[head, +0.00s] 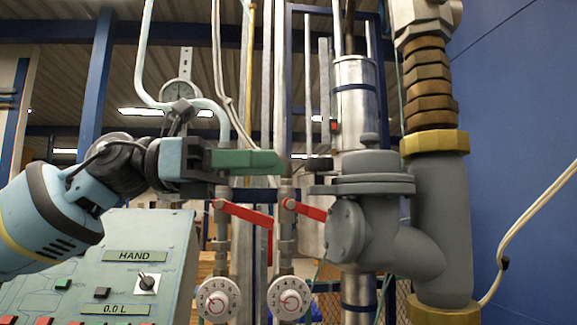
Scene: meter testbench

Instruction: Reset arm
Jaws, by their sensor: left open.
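My left arm comes in from the left, light blue with a black wrist. My left gripper (268,161) is at mid-picture, with green fingers pointing right. It is open, though the fingers overlap in this view and the gap between them is hard to see. I see nothing held in it. It shows just above two red valve levers (243,213) (305,209); I cannot tell how far it is from them in depth. My right arm and gripper are not in view.
A control panel (180,240) with a HAND display, knob and buttons stands at lower left. Two white dials (218,300) (289,298) sit below the levers. The blue wall (520,120) at right is mostly bare.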

